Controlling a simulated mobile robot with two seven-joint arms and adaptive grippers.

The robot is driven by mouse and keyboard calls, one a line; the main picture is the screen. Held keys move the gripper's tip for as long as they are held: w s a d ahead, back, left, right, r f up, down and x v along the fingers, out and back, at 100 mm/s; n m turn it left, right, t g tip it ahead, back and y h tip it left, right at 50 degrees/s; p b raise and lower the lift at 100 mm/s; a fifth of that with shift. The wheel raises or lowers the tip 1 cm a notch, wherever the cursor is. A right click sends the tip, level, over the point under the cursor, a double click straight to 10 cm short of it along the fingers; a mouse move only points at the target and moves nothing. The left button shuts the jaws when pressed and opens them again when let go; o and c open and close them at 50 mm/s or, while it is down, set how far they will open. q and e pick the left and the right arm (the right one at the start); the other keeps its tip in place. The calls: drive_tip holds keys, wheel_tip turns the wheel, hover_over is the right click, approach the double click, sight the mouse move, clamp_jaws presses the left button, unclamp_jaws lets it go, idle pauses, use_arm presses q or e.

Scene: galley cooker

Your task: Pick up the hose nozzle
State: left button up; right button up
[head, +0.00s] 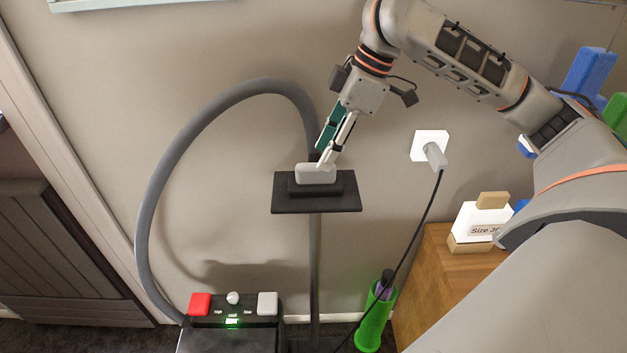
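A light grey block-shaped piece (316,174), which looks like the hose nozzle, sits on a black holder (347,199) on top of a thin post. A thick grey hose (150,200) loops up from the machine at lower left and comes down behind the holder. My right gripper (322,160) points down at the grey piece, with its tips at or just above the piece's top. The tips overlap the piece and hose end, so I cannot tell whether they touch or grip it. My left gripper is out of view.
The machine (232,338) has red and grey buttons and a green light. A wall socket (430,146) holds a plug with a hanging black cable. Wall space left of the holder, inside the hose loop, is free.

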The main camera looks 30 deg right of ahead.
sight(316, 164)
drive_tip(key=shift+w+a+f, duration=0.1)
drive_tip(key=shift+a+f, duration=0.05)
drive_tip(key=shift+f, duration=0.25)
drive_tip(key=b+x, duration=0.1)
drive_tip(key=x, duration=0.1)
drive_tip(key=shift+w+a+f+b, duration=0.15)
drive_tip(key=shift+f+b, duration=0.15)
drive_tip(key=shift+b, duration=0.1)
drive_tip(key=shift+x, duration=0.8)
drive_tip(key=shift+w, duration=0.15)
drive_tip(key=shift+r, duration=0.15)
drive_tip(key=shift+c, duration=1.2)
clamp_jaws()
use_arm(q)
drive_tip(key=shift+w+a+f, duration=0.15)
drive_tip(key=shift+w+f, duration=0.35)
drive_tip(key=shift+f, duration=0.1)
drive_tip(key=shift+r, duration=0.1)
use_arm(e)
drive_tip(key=shift+r, duration=0.1)
